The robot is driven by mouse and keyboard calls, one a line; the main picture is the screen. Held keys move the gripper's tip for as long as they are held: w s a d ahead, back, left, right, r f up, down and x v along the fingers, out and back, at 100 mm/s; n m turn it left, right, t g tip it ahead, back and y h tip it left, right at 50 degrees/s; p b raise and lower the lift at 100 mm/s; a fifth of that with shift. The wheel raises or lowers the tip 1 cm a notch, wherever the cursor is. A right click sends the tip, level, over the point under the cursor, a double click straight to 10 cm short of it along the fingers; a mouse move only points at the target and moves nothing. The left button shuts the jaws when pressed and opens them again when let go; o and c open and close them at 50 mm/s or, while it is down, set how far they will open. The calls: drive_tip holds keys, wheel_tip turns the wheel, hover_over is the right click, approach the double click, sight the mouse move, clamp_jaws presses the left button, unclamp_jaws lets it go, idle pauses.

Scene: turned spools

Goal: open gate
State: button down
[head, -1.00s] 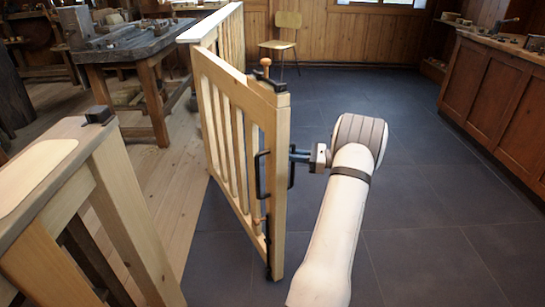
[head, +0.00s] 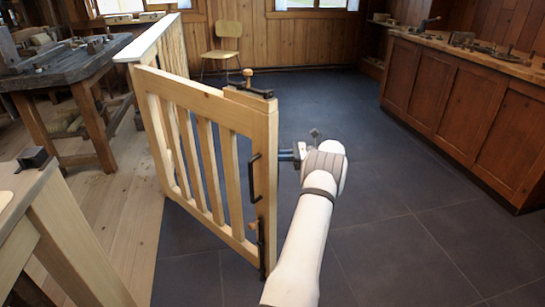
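The light wooden gate (head: 205,150) stands swung out over the dark floor, with its slatted face towards me. Its free end is nearest me and its far end is by the pale-topped fence. A black handle (head: 255,177) is on the face towards me. A latch with a wooden knob (head: 248,80) sits on top of the end post. My gripper (head: 284,155) is at the right side of that post, at handle height. Its fingertips and the handle on that side are hidden behind the post, so I cannot see whether it is closed.
A fence post with a black catch (head: 35,157) stands at the left front. A heavy workbench (head: 60,62) is at the left back. A chair (head: 222,45) stands by the back wall. Wooden cabinets (head: 465,100) line the right. The dark floor between gate and cabinets is clear.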

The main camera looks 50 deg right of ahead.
idle(0.3)
drive_tip(key=c, duration=1.5)
unclamp_jaws()
drive_tip(key=p+v, duration=0.1)
drive_tip(key=v, duration=0.6)
drive_tip(key=shift+s+d, duration=0.25)
drive_tip(key=shift+c, duration=0.2)
